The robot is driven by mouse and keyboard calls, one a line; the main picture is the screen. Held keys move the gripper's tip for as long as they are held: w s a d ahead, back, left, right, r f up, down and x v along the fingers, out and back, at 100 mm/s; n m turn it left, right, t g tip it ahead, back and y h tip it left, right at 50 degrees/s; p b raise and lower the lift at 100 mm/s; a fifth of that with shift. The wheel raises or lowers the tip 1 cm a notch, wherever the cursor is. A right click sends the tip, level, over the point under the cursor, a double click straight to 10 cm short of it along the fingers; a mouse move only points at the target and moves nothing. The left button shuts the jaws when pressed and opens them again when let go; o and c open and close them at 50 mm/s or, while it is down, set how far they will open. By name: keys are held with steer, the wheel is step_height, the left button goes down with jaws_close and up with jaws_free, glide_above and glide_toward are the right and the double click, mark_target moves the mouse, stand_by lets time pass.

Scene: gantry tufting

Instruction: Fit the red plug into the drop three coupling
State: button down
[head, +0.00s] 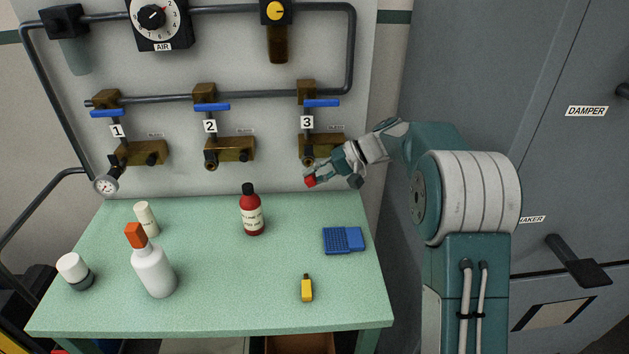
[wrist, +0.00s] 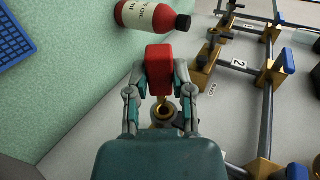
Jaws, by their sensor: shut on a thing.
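The red plug (head: 310,181) is between the fingertips of my gripper (head: 313,175), which is shut on it. In the head view it sits just below and in front of the drop three coupling (head: 308,162), a brass fitting under the number 3 tag. In the wrist view the red plug (wrist: 159,62) is held between both fingers of my gripper (wrist: 159,78). A round brass opening (wrist: 163,112) shows behind the fingers, partly hidden by my gripper. I cannot tell whether plug and coupling touch.
The green bench (head: 200,310) lies below. Pipes and blue-handled valves (head: 321,103) stand out from the wall panel above.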

steer(key=shift+w, duration=0.35)
steer(key=shift+w+r, duration=0.1)
steer(key=shift+w, duration=0.1)
steer(key=shift+w, duration=1.25)
stand_by(3.0)
steer(key=shift+s, duration=0.1)
stand_by(0.8)
steer(key=shift+c, duration=2.1)
jaws_free()
steer(key=shift+s, duration=0.1)
